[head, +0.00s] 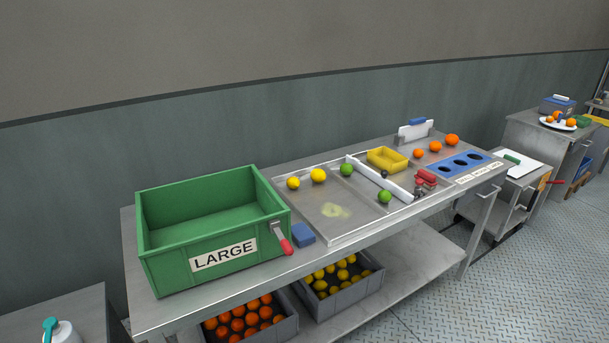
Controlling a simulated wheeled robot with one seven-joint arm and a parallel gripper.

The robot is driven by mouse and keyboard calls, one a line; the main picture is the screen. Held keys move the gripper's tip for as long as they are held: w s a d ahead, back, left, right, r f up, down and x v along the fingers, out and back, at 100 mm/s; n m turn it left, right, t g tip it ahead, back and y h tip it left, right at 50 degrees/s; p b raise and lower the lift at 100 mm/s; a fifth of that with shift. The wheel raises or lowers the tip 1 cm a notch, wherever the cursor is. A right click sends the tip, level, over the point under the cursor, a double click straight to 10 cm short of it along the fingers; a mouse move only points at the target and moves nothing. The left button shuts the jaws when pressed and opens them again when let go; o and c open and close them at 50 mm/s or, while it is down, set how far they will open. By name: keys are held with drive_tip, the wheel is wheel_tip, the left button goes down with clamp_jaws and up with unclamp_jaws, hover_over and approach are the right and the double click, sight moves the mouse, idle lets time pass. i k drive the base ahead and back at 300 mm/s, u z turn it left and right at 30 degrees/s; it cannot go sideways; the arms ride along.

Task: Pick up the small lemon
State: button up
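Two yellow lemons lie close together at the back left of a shallow metal tray (340,233) on the steel table. The left one, the small lemon (293,183), looks a little smaller than the larger lemon (318,175) to its right. A small gap seems to separate them. Nothing covers the small lemon. My gripper is not in view.
A green crate marked LARGE (212,228) stands left of the tray, with a red-handled tool (284,240) and blue block (304,235) beside it. Green limes (384,196), a white bar (380,178) and a yellow bin (387,160) are farther right.

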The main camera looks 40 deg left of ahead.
sight(292, 181)
drive_tip(key=u, duration=0.3)
drive_tip(key=i, duration=0.85)
drive_tip(key=u, duration=1.35)
drive_tip(key=i, duration=0.75)
drive_tip(key=u, duration=0.75)
drive_tip(key=i, duration=0.5)
drive_tip(key=z, duration=0.05)
